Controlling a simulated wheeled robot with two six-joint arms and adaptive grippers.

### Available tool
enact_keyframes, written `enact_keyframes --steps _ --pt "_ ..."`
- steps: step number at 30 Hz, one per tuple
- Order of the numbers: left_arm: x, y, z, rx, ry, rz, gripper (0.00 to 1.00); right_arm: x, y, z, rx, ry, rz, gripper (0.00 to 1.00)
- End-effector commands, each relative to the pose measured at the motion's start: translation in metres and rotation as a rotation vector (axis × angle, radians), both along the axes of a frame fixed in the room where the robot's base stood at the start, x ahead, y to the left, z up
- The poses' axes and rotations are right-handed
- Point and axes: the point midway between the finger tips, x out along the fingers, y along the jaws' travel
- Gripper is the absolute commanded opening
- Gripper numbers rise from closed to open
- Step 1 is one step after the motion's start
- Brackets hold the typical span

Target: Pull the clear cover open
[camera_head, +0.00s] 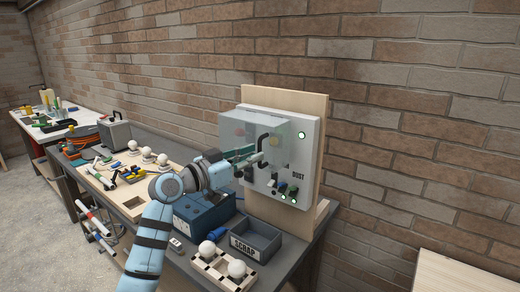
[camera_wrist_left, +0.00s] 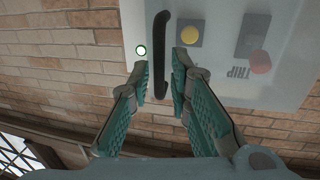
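The clear cover (camera_head: 285,128) is a see-through box on the front of a pale wall panel (camera_head: 308,160), and it looks closed. Its black upright handle (camera_head: 262,145) is near my left gripper (camera_head: 250,160). In the left wrist view, the handle (camera_wrist_left: 161,50) runs between the two teal fingers of the left gripper (camera_wrist_left: 161,72), which are apart on either side of it. I cannot tell whether either finger touches it. Behind the cover (camera_wrist_left: 225,85) are a yellow button (camera_wrist_left: 189,35) and a red button (camera_wrist_left: 260,62). My right gripper is not in view.
The panel stands on a wooden backboard (camera_head: 318,112) against a brick wall. Below are a blue box (camera_head: 203,214), a grey SCRAP bin (camera_head: 256,238) and a holder with white balls (camera_head: 222,265). Other items fill the bench to the left.

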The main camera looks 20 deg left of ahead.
Motion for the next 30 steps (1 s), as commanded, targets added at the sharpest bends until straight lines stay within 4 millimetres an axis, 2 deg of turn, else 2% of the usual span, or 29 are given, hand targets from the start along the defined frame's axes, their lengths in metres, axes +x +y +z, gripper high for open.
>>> enact_keyframes --steps 3,8,16,19,20,30 --pt "0.017 -0.011 0.001 -0.002 0.001 -0.001 0.18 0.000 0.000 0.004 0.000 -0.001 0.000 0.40" --pt "0.027 -0.018 0.000 0.001 0.001 0.000 0.18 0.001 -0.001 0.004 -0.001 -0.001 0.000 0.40" --pt "0.028 -0.019 -0.001 0.001 0.000 0.001 0.18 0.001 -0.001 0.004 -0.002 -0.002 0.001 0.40" --pt "0.028 -0.018 -0.001 0.001 0.001 0.001 0.02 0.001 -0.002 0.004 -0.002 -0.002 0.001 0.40" --pt "0.028 -0.018 -0.001 0.001 0.001 0.001 0.00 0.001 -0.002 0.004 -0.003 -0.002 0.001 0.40" --pt "0.028 -0.018 -0.001 0.001 0.001 0.000 0.00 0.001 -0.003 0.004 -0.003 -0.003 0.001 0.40"
